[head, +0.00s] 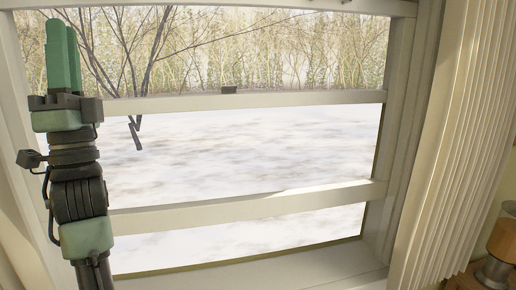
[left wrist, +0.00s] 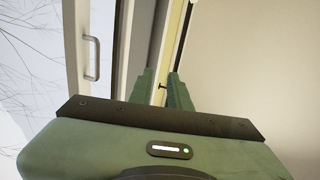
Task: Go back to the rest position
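My left gripper (head: 63,45) is raised at the left of the head view, with its green fingers pointing up in front of the window's left side. In the left wrist view, my left gripper (left wrist: 161,72) has a narrow gap between its fingers and holds nothing that I can see. The white-framed window (head: 245,205) fills the middle of the head view. A pale bar handle (left wrist: 92,57) on a white frame shows to the left of the fingers in the left wrist view, apart from them. My right gripper is in neither view.
A pale pleated curtain (head: 458,140) hangs right of the window. An amber lamp (head: 502,240) stands on a brown surface at the lower right edge. A small dark latch (head: 229,89) sits on the window's upper rail. Snowy ground and bare trees lie outside.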

